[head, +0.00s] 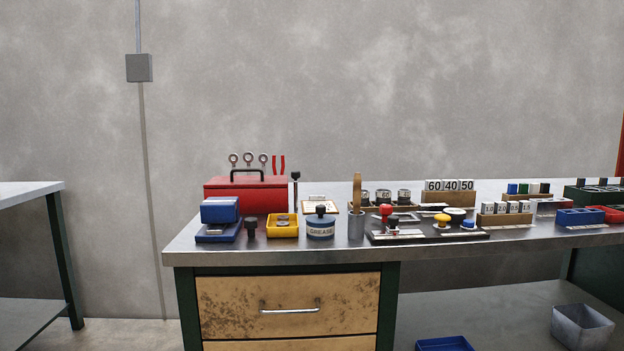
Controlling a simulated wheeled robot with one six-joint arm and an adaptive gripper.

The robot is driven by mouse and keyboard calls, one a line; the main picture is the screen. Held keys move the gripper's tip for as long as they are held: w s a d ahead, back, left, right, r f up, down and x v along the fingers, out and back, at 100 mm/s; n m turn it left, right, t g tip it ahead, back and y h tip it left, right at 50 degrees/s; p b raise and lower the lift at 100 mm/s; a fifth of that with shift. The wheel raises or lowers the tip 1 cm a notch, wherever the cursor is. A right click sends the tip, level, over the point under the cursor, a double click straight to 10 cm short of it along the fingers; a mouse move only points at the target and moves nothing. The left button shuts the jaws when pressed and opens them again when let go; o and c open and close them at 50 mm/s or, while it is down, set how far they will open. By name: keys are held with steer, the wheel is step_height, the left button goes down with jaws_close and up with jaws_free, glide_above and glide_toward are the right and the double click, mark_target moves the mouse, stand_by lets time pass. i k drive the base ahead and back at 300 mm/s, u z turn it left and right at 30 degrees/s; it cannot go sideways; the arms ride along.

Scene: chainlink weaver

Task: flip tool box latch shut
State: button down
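A red tool box (265,196) with a black carrying handle (246,173) stands at the back left of the metal workbench. Its lid looks closed. Its latch cannot be made out; a blue box and a yellow bin stand in front of part of its face. My gripper is not in view.
In front of the tool box stand a blue box (220,211), a yellow bin (282,226) and a grease tin (320,225). Stamps and number blocks fill the bench to the right. A bare strip of bench top (345,248) runs along the front edge.

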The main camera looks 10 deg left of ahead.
mark_target(295, 174)
steer(key=i, duration=1.55)
